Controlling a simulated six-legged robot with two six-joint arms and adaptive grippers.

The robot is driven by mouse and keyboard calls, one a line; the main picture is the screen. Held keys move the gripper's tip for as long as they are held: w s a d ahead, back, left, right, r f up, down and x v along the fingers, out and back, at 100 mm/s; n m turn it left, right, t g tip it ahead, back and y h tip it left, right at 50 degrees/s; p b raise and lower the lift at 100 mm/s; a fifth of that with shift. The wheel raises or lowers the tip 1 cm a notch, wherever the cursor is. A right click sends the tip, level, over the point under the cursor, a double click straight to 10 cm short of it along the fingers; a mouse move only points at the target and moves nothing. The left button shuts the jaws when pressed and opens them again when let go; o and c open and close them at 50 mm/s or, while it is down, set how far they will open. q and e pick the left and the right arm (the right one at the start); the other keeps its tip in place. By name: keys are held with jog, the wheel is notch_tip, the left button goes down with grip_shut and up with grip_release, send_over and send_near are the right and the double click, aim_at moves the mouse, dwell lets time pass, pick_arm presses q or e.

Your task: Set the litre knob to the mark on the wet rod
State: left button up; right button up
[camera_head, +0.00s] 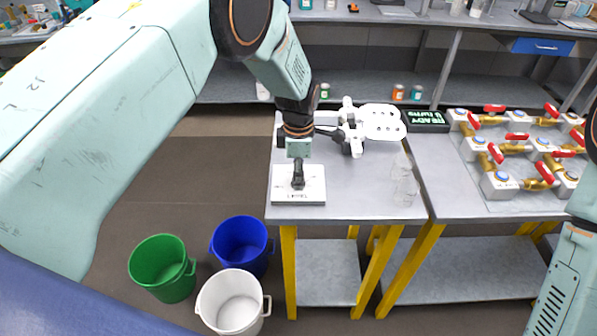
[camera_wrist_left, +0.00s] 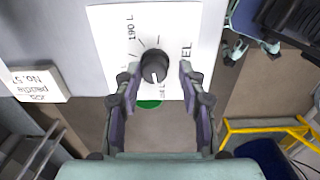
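The black litre knob (camera_wrist_left: 154,66) sits on a white dial panel (camera_wrist_left: 115,42) in the left wrist view. Its white pointer line points down in that picture. The panel has tick lines and a "190 L" mark; other lettering is partly hidden by my fingers. In the head view the panel (camera_head: 312,190) lies at the table's front left. My left gripper (camera_head: 298,184) is over it, pointing down. In the left wrist view my left gripper (camera_wrist_left: 159,70) is open, one finger each side of the knob, with gaps showing. I cannot make out a wet rod. My right gripper is out of view.
White paddle-like parts (camera_head: 383,122) lie behind the panel, by a dark display with green text (camera_head: 425,119). Clear glassware (camera_head: 405,188) stands at the table's right. A valve rig (camera_head: 520,150) fills the right table. Green (camera_head: 163,268), blue and white buckets stand on the floor.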

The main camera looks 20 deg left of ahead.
pick_arm(q)
jog(key=shift+w+a+f, duration=0.4)
jog(key=c, duration=0.3)
jog(key=shift+w, duration=0.1)
jog(key=shift+c, duration=0.7)
jog(key=shift+d+r, duration=0.15)
jog(key=shift+d, duration=0.15)
jog(key=c, duration=0.3)
grip_shut()
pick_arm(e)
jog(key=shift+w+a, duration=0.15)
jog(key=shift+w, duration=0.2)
pick_arm(q)
jog(key=shift+a, duration=0.1)
